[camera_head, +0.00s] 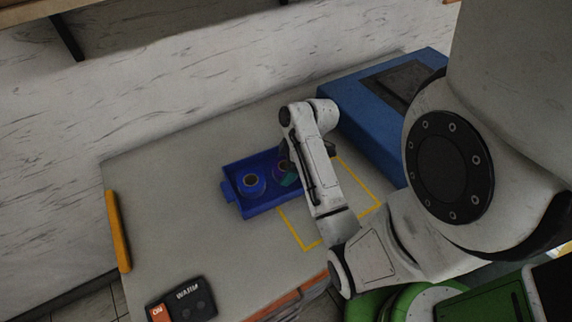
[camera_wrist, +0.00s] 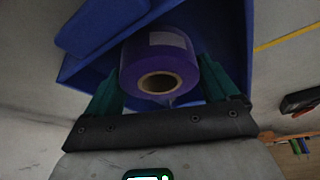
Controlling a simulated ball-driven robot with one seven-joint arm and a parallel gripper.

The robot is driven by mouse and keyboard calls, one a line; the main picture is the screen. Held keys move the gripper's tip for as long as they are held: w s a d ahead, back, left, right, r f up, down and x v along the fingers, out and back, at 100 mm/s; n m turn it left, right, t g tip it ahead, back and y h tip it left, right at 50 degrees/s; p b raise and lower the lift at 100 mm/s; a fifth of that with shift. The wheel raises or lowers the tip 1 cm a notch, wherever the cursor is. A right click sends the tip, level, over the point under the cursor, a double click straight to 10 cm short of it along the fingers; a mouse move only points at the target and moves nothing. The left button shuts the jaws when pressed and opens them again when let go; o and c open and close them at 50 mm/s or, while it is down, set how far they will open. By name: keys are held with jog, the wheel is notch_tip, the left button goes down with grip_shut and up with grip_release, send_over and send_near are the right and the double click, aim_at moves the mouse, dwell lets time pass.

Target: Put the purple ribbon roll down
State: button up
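The purple ribbon roll (camera_wrist: 160,62) sits between the two teal fingers of my gripper (camera_wrist: 159,64) in the wrist view, its cardboard core facing the camera. Both fingers appear to touch its sides. The blue tray (camera_wrist: 232,28) lies behind it. In the head view, the purple roll (camera_head: 280,165) is at the right part of the blue tray (camera_head: 239,170), partly hidden by my gripper (camera_head: 287,176) and arm. I cannot tell whether it rests on the tray floor.
A blue ribbon roll (camera_head: 250,185) stands in the tray's left part. A yellow outline (camera_head: 293,231) marks the table to the right. A large blue box (camera_head: 366,121) stands behind my arm. A dark block labelled WARM (camera_head: 195,299) lies at front left. The table's left is mostly clear.

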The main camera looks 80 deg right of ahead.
jog(key=shift+o, duration=0.9)
jog(key=p+v, duration=0.2)
jog(key=v, duration=0.6)
jog(key=shift+r, duration=0.3)
jog(key=w+a+m+g+p, duration=0.1)
jog(key=a+p, duration=0.1)
jog(key=a, duration=1)
jog(key=w+a+m+g+h+p, duration=0.1)
jog(key=a+m+g+p, duration=0.1)
jog(key=a, duration=1.1)
jog(key=shift+w+a+f+m, duration=0.3)
jog(key=shift+a+f, duration=0.05)
